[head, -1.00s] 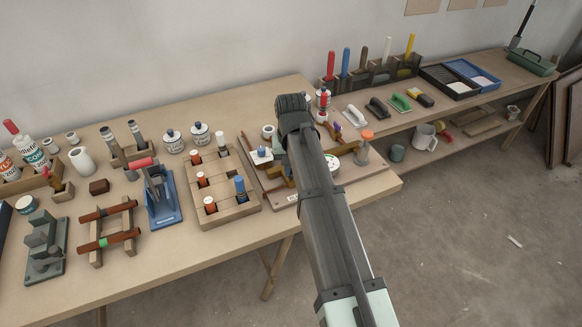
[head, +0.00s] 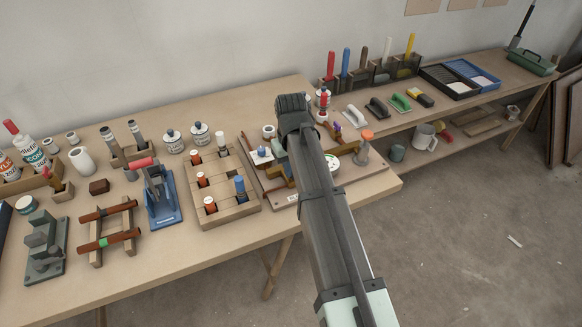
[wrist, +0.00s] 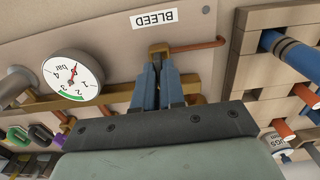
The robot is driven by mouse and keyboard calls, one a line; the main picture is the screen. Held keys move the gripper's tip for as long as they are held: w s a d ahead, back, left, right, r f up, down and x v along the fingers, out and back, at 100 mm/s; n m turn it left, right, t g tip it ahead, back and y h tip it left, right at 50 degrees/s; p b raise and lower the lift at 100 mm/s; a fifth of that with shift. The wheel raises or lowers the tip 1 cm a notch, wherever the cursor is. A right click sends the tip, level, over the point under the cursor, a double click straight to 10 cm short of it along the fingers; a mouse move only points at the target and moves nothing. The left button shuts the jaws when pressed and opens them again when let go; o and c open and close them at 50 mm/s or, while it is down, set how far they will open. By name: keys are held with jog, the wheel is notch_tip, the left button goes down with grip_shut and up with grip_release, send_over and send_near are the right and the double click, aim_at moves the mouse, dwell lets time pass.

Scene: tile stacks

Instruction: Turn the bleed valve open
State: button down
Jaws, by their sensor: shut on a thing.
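The bleed valve (wrist: 159,47) shows in the wrist view as a brass fitting at my fingertips, just beside the white BLEED label (wrist: 166,18). My gripper (wrist: 157,72) has its two blue-grey fingers close together, shut on the valve's handle. The fingers hide most of the handle, so its angle cannot be told. A copper pipe (wrist: 200,44) runs from the valve to the right.
A round pressure gauge (wrist: 72,77) stands on the brass pipework, left of my fingers in the wrist view. A wooden block with several coloured pegs (head: 227,213) stands left of the board.

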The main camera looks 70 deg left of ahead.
jog(key=c, duration=1.2)
grip_release()
notch_tip(320, 180, up, 14)
jog(key=shift+f, duration=0.1)
